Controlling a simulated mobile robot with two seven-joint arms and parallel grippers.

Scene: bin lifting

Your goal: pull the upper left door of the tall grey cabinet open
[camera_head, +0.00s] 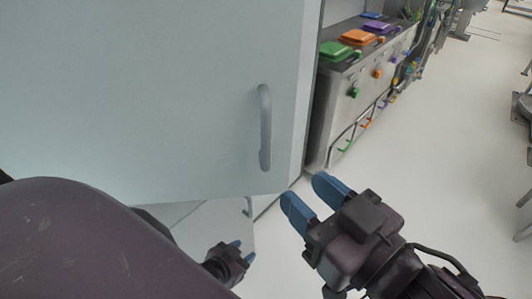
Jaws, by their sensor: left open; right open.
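The pale grey door (170,90) of the cabinet fills the upper left of the view. Its upright bar handle (265,128) is near the door's right edge. I cannot tell whether this door is ajar. My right gripper (306,191) is open and empty, with blue fingertips, below and to the right of the handle and apart from it in the picture. My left gripper (244,250) is small and low in the view, open and empty, in front of the lower part of the cabinet. My dark body part hides the lower left.
A lower grey panel (205,228) with its own handle (248,207) shows beneath the door. A grey bench (338,105) with coloured boxes and hooks stands to the right of the cabinet. The pale floor (455,150) on the right is mostly clear.

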